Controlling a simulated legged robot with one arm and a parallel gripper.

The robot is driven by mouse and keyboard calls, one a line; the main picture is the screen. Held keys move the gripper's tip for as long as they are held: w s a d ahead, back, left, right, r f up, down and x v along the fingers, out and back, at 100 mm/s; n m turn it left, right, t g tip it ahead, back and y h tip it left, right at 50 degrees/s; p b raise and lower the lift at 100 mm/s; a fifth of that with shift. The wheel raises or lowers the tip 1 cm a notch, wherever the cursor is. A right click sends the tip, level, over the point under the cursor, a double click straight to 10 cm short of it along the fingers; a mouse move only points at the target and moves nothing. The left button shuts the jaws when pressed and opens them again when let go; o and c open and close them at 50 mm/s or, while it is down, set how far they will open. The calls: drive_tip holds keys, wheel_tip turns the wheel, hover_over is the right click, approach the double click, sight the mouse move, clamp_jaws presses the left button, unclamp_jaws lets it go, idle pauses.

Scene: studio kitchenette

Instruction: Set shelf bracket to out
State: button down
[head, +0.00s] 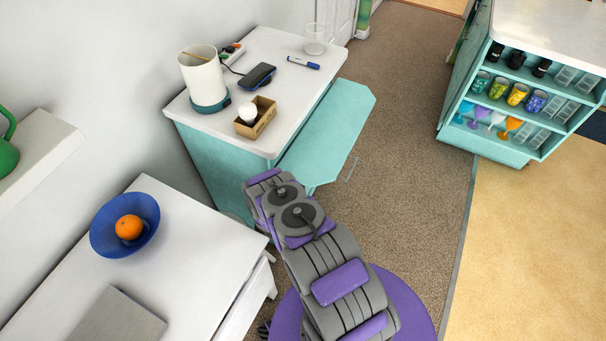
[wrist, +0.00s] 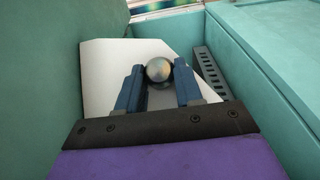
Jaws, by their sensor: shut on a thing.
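In the wrist view, my gripper (wrist: 160,84) has its two blue fingers shut on a round metal knob (wrist: 159,69). A pale panel (wrist: 105,62) lies behind the knob. A perforated grey metal strip (wrist: 206,68) runs beside the right finger; I cannot tell whether it belongs to the shelf bracket. Teal panels flank the gripper on both sides. In the head view, the teal shelf leaf (head: 327,130) stands out from the side of the white-topped cabinet (head: 288,71). My gripper is hidden there behind my arm, and the bracket is not clearly visible.
The cabinet top holds a white container (head: 202,78), a dark device (head: 257,76), a marker (head: 303,62), a small box (head: 256,118) and a clear glass (head: 314,40). A blue bowl (head: 105,238) holds an orange (head: 129,227). Open carpet (head: 405,130) lies right of the leaf.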

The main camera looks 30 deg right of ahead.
drive_tip(key=shift+s+d+f, duration=0.15)
drive_tip(key=shift+s+d, duration=0.1)
drive_tip(key=c, duration=1)
unclamp_jaws()
drive_tip(key=shift+o, duration=1.3)
drive_tip(key=shift+w, duration=0.1)
drive_tip(key=shift+w+a, duration=0.1)
drive_tip(key=shift+w, duration=0.05)
